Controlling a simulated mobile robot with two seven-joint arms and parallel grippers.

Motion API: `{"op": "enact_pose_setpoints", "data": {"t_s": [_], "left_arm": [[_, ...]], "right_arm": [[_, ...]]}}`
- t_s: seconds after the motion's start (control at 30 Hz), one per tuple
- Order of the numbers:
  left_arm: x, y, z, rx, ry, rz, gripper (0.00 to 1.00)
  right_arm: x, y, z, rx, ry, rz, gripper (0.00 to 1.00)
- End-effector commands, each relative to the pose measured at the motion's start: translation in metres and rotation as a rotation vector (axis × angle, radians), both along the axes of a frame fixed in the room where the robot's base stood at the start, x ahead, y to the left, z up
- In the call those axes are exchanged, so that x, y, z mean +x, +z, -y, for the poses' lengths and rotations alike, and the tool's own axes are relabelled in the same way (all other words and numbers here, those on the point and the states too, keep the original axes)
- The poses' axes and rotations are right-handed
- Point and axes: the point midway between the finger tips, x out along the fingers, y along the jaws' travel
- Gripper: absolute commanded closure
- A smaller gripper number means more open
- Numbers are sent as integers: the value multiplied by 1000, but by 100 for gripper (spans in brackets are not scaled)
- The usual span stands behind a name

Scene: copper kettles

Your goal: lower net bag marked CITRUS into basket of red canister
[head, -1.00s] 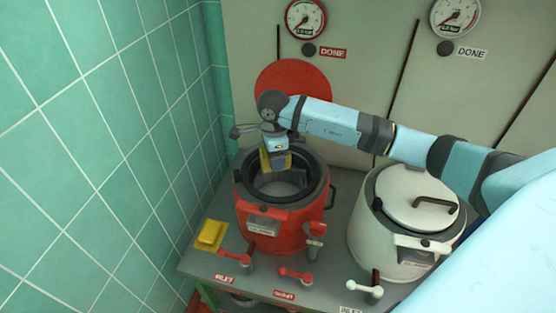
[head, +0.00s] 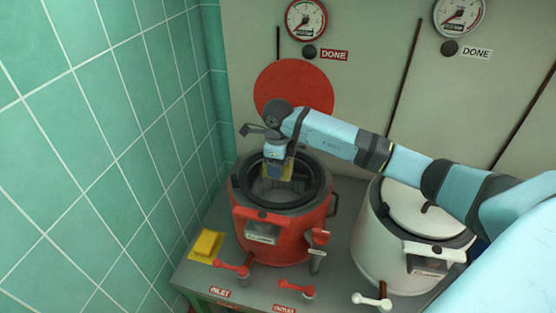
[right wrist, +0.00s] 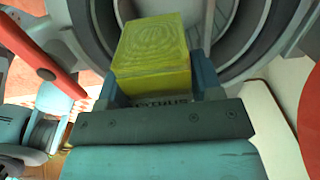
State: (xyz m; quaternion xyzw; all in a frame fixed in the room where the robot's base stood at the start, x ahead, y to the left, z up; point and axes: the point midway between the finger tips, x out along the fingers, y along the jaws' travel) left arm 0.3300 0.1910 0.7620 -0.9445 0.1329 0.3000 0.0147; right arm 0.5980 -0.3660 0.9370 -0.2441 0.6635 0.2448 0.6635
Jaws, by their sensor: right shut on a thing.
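The net bag (right wrist: 153,55) is a yellow, netted block in the right wrist view. Part of its label shows at its near edge, but I cannot read it fully. My right gripper (head: 276,164) is shut on it, with one finger on each side. In the head view the bag (head: 279,172) is in the open mouth of the red canister (head: 287,236), toward its back, partly below the rim. The canister's grey inside shows around the bag. The basket itself is hard to make out. My left gripper is not in view.
A red disc (head: 293,88) stands behind the red canister. A white canister (head: 387,257) with its lid on stands to the right. Red taps (head: 231,268) are in front. The green tiled wall is close at left.

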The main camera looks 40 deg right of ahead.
Motion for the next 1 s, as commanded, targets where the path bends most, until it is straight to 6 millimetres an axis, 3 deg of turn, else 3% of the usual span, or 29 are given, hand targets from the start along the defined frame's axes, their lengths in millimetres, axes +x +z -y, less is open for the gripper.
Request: {"op": "enact_pose_setpoints", "data": {"t_s": [0.03,0.6,0.8,1.0], "left_arm": [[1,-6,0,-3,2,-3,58],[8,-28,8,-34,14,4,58],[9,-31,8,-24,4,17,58],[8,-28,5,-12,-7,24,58]], "right_arm": [[0,-10,0,2,0,-1,68],[0,-79,1,-1,0,0,68],[0,-94,0,-1,0,1,68],[0,-96,0,-1,0,1,68]]}}
